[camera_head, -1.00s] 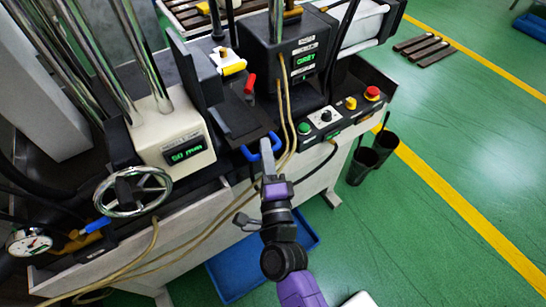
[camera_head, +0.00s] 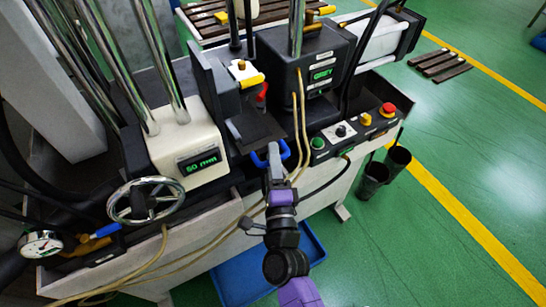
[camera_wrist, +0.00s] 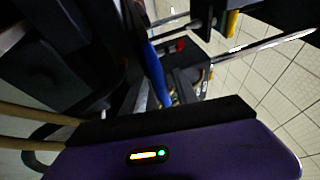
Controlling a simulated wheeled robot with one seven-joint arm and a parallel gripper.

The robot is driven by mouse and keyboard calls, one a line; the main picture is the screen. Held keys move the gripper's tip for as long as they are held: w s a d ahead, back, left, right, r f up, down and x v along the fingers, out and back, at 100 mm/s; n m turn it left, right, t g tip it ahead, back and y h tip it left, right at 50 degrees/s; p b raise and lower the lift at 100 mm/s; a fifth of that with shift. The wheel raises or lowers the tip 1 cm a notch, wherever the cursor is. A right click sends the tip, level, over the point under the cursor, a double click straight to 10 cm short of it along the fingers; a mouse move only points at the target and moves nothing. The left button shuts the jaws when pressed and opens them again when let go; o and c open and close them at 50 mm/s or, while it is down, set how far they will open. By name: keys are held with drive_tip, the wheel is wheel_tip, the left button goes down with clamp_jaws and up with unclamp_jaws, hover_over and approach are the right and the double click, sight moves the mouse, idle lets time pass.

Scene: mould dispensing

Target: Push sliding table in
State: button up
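The sliding table is a dark flat plate (camera_head: 256,128) between the machine's upright black plate and the black GREY-labelled block. A blue handle (camera_head: 287,150) is on its front edge. My gripper (camera_head: 273,152) is at this handle, pointing into the machine, with its tip at or against the handle. In the wrist view the blue handle (camera_wrist: 158,75) runs just beyond the gripper body, close to the fingers.
A cream housing reading 50 mm (camera_head: 190,150) and a handwheel (camera_head: 146,201) stand at left. A control panel (camera_head: 345,134) with buttons is at right. Hoses (camera_head: 298,120) hang close to my gripper. A blue tray (camera_head: 250,277) lies on the floor below.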

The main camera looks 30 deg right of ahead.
drive_tip(key=b+v, duration=0.2)
drive_tip(key=v, duration=0.6)
drive_tip(key=shift+w, duration=0.1)
idle(0.5)
drive_tip(key=s+d+r+n+g+y, duration=0.1)
drive_tip(key=s+n+y, duration=0.3)
drive_tip(key=s+n, duration=0.7)
drive_tip(key=s+d+r+n+g+y, duration=0.1)
drive_tip(key=s+n+g+y, duration=0.1)
drive_tip(key=s+n, duration=1)
drive_tip(key=s+y, duration=0.1)
drive_tip(key=s, duration=0.2)
drive_tip(key=shift+s+d+r+y, duration=0.15)
drive_tip(key=shift+s+r+y, duration=0.1)
drive_tip(key=shift+r+y, duration=0.15)
